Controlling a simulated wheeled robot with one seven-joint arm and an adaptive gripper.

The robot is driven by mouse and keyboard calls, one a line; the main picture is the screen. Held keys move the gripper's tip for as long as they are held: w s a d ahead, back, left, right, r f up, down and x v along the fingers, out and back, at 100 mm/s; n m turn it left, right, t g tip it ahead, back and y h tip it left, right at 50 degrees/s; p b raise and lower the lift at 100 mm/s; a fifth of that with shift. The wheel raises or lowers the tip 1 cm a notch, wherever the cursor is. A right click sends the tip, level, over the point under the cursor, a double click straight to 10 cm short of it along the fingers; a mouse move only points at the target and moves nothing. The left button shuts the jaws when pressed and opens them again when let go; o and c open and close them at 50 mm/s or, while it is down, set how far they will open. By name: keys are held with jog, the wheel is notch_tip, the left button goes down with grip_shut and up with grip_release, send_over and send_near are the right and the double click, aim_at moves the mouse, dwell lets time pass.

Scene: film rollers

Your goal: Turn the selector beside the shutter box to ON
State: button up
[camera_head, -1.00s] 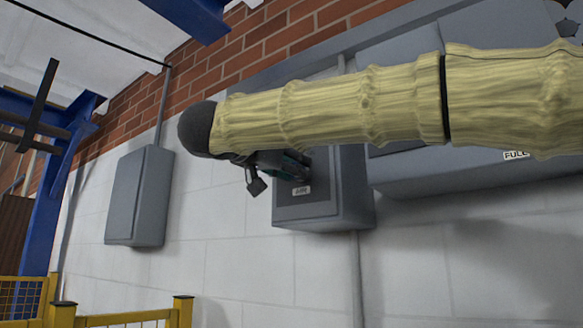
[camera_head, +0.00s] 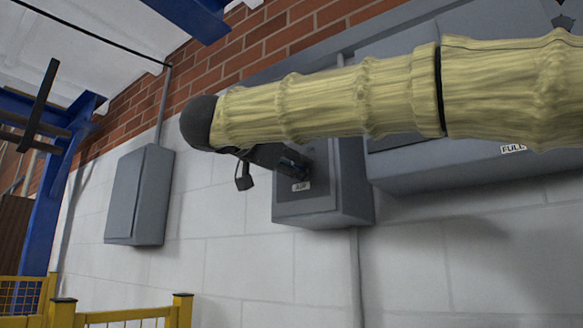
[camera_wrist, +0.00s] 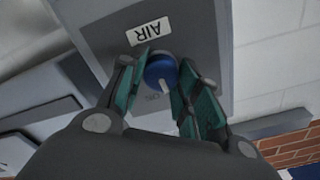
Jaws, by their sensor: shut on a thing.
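The selector is a round blue knob (camera_wrist: 160,68) with a white pointer, on the dark front panel of a grey box (camera_head: 350,195) labelled AIR. In the wrist view the AIR label (camera_wrist: 149,31) is upside down and the pointer points down, slightly right, beside a faint mark that looks like ON. My gripper (camera_wrist: 162,68) has its green-padded fingers on both sides of the knob and is shut on it. In the head view my gripper (camera_head: 292,164) reaches the panel above the label, and my wrist and fingers hide much of the knob.
A larger grey box (camera_head: 470,180) with a FULL label is on the wall to the right, partly behind my arm. Another grey wall box (camera_head: 139,197) is at left. A yellow railing (camera_head: 125,316) stands at lower left. The white wall below the boxes is clear.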

jog(key=m+b, duration=0.2)
jog(key=m, duration=0.2)
jog(key=shift+f, duration=0.2)
jog(key=shift+m+b, duration=0.5)
jog(key=shift+m, duration=0.8)
jog(key=shift+r, duration=0.1)
jog(key=o, duration=1)
jog(key=shift+s, duration=0.1)
jog(key=v, duration=1.1)
jog(key=shift+s+a, duration=0.25)
jog(key=shift+s, duration=0.05)
